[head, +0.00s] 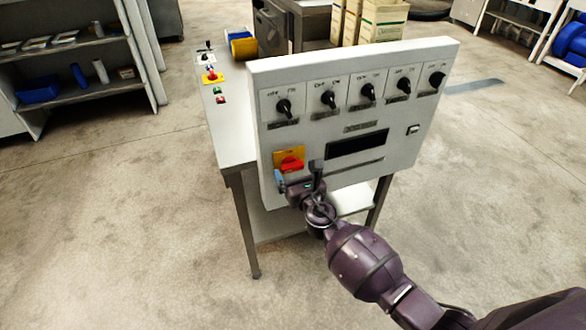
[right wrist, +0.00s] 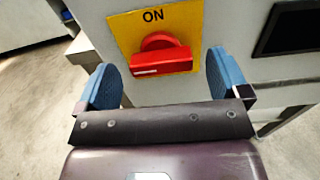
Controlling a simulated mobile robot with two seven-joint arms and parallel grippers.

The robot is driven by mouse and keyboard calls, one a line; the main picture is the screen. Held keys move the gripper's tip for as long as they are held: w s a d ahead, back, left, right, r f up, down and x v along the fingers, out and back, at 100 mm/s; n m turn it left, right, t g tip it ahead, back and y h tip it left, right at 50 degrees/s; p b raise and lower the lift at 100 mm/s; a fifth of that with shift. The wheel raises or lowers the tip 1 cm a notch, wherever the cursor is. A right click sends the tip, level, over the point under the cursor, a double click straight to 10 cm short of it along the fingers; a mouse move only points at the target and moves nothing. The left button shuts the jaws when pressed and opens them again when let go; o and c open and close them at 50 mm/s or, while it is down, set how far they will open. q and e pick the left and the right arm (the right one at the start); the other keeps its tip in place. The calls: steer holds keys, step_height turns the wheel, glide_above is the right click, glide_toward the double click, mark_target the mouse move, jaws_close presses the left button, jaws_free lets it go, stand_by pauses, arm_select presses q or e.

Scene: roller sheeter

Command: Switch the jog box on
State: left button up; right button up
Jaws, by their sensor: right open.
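The jog box (head: 350,118) is a pale grey panel with a row of black rotary knobs on top. At its lower left is a red rotary switch (head: 291,164) on a yellow plate (head: 283,155). In the right wrist view the red switch (right wrist: 160,56) has its handle lying roughly horizontal, under the word ON on the yellow plate (right wrist: 127,28). My right gripper (head: 297,180) is open just below and in front of the switch. Its blue-padded fingers (right wrist: 163,84) stand either side of the handle in that view, with no contact visible. My left gripper is not in view.
The box stands at a grey metal table (head: 230,130) carrying small buttons and a lever (head: 206,55). A dark display (head: 357,144) and a small rocker switch (head: 413,129) are right of the red switch. Shelving (head: 85,88) stands at the left; the concrete floor in front is clear.

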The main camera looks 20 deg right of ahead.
steer(key=shift+w, duration=0.95)
steer(key=shift+c, duration=0.4)
steer(key=c, duration=0.9)
steer(key=shift+o, duration=0.2)
